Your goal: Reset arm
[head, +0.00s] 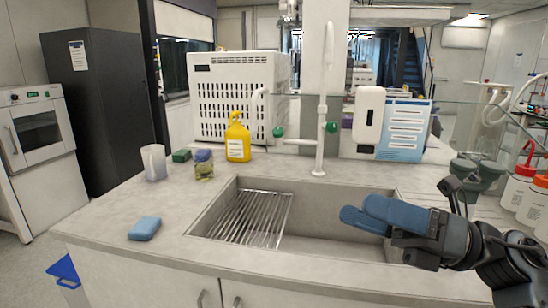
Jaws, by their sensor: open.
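My gripper (366,216) is at the right of the head view, reaching left over the right part of the sink. Its two blue fingers are apart and hold nothing that I can see. My dark arm comes in from the lower right edge. The gripper hides part of the sink's right side and rim.
The sink (330,215) has a metal rack (253,217) in its left part. A blue sponge (145,228), a clear jug (154,162) and a yellow bottle (237,140) stand left. A faucet (320,140) rises behind. Red-capped bottles (519,185) and dark green containers (478,172) crowd the right.

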